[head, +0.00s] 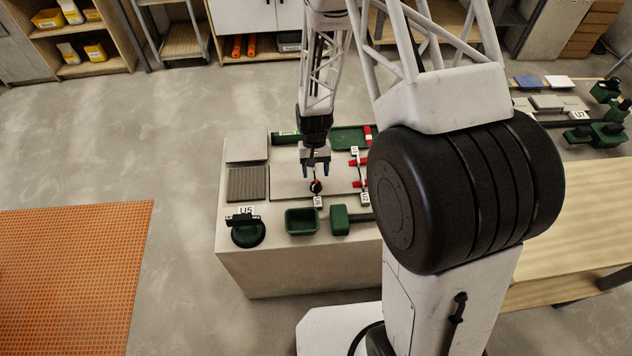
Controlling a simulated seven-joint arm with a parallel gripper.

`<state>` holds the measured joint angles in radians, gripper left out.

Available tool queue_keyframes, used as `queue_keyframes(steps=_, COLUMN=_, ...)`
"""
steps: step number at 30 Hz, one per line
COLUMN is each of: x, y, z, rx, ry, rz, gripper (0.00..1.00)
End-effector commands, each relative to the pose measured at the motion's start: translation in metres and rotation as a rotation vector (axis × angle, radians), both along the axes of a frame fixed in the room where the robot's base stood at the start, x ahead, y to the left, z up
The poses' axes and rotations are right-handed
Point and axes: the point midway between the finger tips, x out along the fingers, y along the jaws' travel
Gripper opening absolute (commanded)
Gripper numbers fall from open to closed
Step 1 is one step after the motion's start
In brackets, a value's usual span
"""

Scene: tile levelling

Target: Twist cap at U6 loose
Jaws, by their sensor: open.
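Red pieces (359,184) with white tags lie to the right. I can read no U6 label, and my arm hides the bench's right part.
On the pale bench (300,270) are a green suction lifter (248,234) by the U5 sign (246,211), a green bin (302,221), a green block (341,221) and a green tray (348,138). A U7 sign (578,115) stands at the right.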

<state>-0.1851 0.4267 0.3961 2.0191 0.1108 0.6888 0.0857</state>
Motion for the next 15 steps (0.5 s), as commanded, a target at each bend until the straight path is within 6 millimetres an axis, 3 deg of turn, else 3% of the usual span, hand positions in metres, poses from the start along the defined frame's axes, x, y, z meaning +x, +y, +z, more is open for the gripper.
queue_keyframes(steps=9, x=-0.014, y=0.000, z=-0.034, rx=-0.001, ry=0.002, rz=0.000, gripper=0.58)
queue_keyframes(steps=15, x=-0.018, y=0.000, z=-0.043, rx=-0.001, ry=0.000, rz=0.000, gripper=0.58)
